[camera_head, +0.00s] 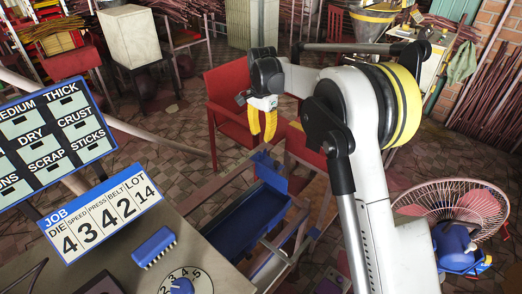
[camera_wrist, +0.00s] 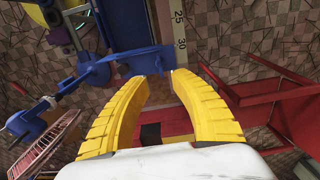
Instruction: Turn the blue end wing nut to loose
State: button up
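My gripper (camera_head: 263,122) has two yellow curved fingers and hangs above the far end of a blue trough (camera_head: 248,218). In the wrist view the fingertips (camera_wrist: 161,78) are apart, with nothing seen between them. Which of these blue parts is the end wing nut, I cannot tell. In the head view, blue parts (camera_head: 266,163) show at the trough's far end, below my gripper; their shape is too small to make out. No contact is clear.
A ruler strip (camera_wrist: 179,25) marked 25 and 30 runs beyond the blue piece. A red chair (camera_head: 228,98) stands behind my gripper. A fan (camera_head: 455,220) is at right. A job board (camera_head: 100,215) and a blue-knobbed dial (camera_head: 184,284) are at front left.

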aim_at(262, 153)
notch_tip(262, 153, down, 9)
jog(key=b, duration=0.3)
grip_shut()
